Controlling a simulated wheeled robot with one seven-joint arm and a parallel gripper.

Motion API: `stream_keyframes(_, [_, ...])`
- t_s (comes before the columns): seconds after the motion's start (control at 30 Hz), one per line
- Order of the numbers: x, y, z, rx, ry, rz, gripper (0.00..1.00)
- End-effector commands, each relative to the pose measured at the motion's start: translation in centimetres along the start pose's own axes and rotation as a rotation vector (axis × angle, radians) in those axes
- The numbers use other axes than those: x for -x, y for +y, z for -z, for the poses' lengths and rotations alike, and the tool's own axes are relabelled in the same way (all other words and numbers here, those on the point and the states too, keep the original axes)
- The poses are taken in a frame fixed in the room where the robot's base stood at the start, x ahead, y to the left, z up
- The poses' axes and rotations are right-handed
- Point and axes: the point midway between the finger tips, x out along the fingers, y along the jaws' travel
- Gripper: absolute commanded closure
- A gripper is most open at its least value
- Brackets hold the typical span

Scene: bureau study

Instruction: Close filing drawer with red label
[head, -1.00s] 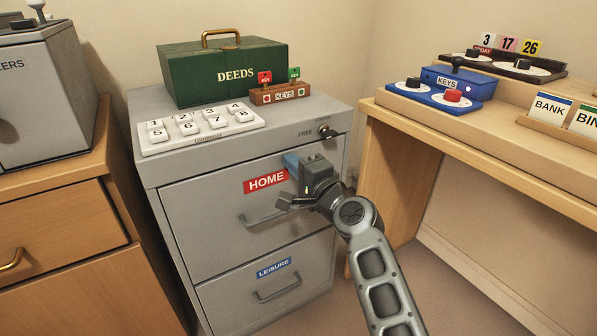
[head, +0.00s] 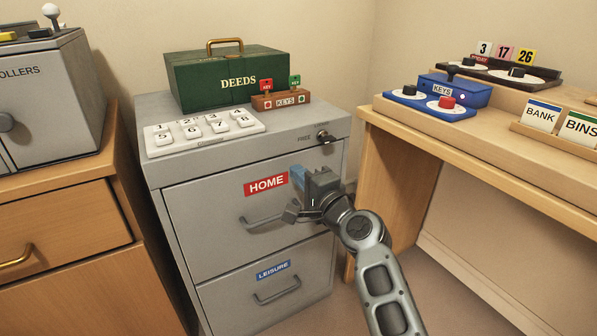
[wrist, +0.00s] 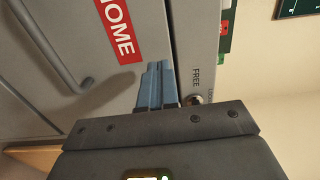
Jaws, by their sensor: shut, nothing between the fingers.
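The upper drawer (head: 200,222) of the grey filing cabinet bears a red HOME label (head: 265,186) and a grey bar handle (head: 262,220). Its front looks flush or nearly flush with the cabinet; a small gap is hard to judge. My gripper (head: 297,176) is at the right part of this drawer front, right of the label. Its blue fingers are shut and empty. In the wrist view the fingertips (wrist: 156,72) are close to the drawer front, between the red label (wrist: 119,31) and the FREE marking; whether they touch it is unclear. My wrist hides the drawer's lower right part.
The lower drawer with the blue LEISURE label (head: 273,270) looks shut. A lock (head: 324,137) is at the cabinet's upper right. A green DEEDS box (head: 228,80), a key rack (head: 281,100) and a numbered keypad (head: 205,131) stand on top. A wooden desk (head: 400,165) is at right.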

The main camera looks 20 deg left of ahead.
Motion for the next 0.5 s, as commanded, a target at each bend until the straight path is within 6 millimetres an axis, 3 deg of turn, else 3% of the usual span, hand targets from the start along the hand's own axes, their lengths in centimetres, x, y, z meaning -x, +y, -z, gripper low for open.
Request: stream_keyframes(0.5, [8.0, -0.1, 0.1, -0.002, 0.002, -0.001, 1.00])
